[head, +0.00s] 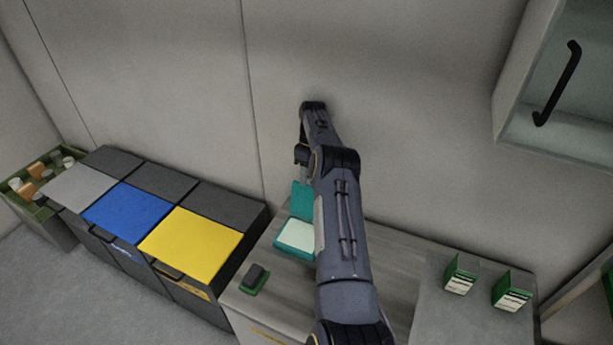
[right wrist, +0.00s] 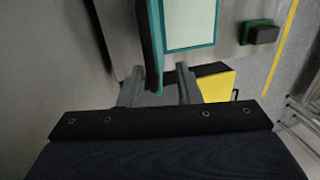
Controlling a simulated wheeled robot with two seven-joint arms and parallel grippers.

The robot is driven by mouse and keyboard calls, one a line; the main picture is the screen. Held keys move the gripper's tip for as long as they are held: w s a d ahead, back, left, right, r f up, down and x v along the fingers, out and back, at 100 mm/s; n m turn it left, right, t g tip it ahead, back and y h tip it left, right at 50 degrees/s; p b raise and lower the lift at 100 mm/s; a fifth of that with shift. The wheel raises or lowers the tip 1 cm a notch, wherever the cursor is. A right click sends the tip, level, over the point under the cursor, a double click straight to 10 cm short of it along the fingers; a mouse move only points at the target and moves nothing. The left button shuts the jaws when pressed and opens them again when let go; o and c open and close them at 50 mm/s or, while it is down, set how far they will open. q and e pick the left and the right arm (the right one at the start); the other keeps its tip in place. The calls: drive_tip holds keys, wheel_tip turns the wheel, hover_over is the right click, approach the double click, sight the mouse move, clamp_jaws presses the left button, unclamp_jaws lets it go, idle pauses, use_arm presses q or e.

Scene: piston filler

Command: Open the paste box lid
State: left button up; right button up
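The teal paste box (head: 297,236) stands on the grey counter, with a pale inside showing. Its teal lid (head: 301,201) stands raised at the back edge, roughly upright. My right gripper (head: 306,176) is at the top of the lid, partly hidden by my own arm. In the right wrist view, the two fingers of my right gripper (right wrist: 160,70) are apart, with the lid (right wrist: 154,40) edge-on between them. A gap shows between the lid and the right-hand finger; I cannot tell whether the other finger touches it. The box (right wrist: 190,22) lies beyond. My left gripper is not in view.
A dark block on a green base (head: 254,279) sits at the counter's front left. Two green-and-white cartons (head: 460,274) (head: 512,290) stand on the right. Bins with grey, blue and yellow (head: 190,240) lids stand left. A wall cabinet (head: 570,90) hangs upper right.

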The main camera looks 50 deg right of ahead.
wheel_tip(320, 180, up, 3)
drive_tip(key=shift+s+f, duration=0.1)
drive_tip(key=s+a+r+b, duration=0.3)
drive_tip(key=s+a+r, duration=0.5)
drive_tip(key=a, duration=0.3)
drive_tip(key=shift+s+r+b, duration=0.4)
drive_tip(key=shift+r, duration=0.45)
